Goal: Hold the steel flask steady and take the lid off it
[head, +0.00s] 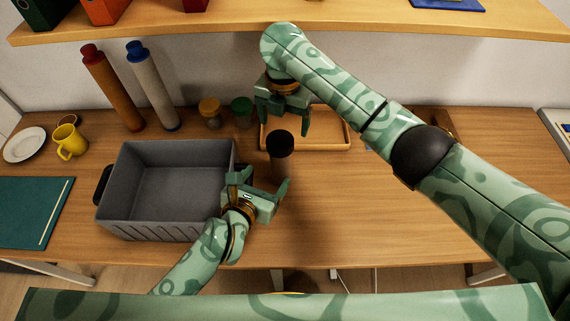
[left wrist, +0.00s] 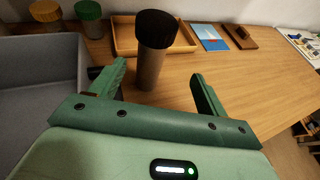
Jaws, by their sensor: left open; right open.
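The steel flask (head: 279,168) stands upright on the table near the middle, with its black lid (head: 280,144) on top. In the left wrist view the flask body (left wrist: 149,68) looks dark grey under the wide black lid (left wrist: 156,29). My left gripper (head: 267,183) is open just in front of the flask, its fingers pointing toward it; in the left wrist view the flask stands beyond and between the two fingertips (left wrist: 160,82). My right gripper (head: 282,115) is open, pointing down, above and slightly behind the lid, apart from it.
A grey bin (head: 120,180) stands left of my left gripper. A wooden tray (head: 335,147) lies behind the flask, with orange-lidded (head: 210,112) and green-lidded (head: 242,112) jars to its left. A shelf (head: 200,25) runs above. The table's right front is clear.

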